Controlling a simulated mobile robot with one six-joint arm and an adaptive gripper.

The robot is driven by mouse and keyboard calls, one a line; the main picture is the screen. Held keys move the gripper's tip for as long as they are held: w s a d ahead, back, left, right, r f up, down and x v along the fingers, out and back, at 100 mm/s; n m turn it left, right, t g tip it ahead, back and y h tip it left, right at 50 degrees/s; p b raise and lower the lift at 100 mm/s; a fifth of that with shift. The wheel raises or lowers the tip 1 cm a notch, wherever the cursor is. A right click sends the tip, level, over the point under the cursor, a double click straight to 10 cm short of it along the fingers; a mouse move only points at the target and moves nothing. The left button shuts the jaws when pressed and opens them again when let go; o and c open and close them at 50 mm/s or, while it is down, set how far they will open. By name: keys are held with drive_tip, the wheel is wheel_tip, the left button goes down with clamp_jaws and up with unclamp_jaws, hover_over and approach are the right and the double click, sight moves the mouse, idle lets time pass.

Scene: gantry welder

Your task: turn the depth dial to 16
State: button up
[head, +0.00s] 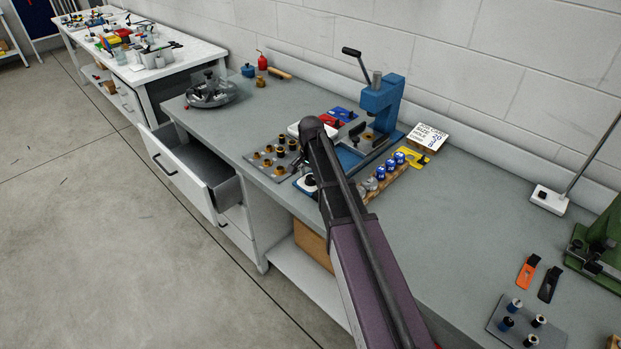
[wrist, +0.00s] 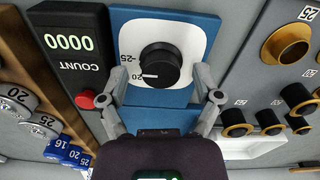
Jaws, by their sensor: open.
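The depth dial (wrist: 158,67) is a round black knob on a white plate on a blue block, seen in the wrist view. The printed 25 and 20 show at its left, and a pale mark on the knob lies close to the 20. My gripper (wrist: 158,76) is open, with one finger to each side of the knob. I cannot tell whether either finger touches it. The dial also shows in the head view (head: 309,181), beside my arm, which hides my fingers there.
A black counter box (wrist: 70,45) reading 0000, with a red button (wrist: 85,100), stands left of the dial. Numbered grey and blue pieces sit on a wooden rack (wrist: 50,100). Brass-rimmed bushings (wrist: 270,122) lie to the right. A blue lever press (head: 382,105) stands behind my arm.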

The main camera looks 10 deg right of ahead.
clamp_jaws()
drive_tip(key=shift+n, duration=0.3)
drive_tip(key=n, duration=0.3)
drive_tip(key=shift+n, duration=0.4)
drive_tip(key=n, duration=0.4)
drive_tip(key=shift+n, duration=0.3)
drive_tip(key=n, duration=0.4)
drive_tip(key=shift+n, duration=0.3)
drive_tip(key=shift+s+n, duration=0.1)
drive_tip(key=shift+n, duration=2)
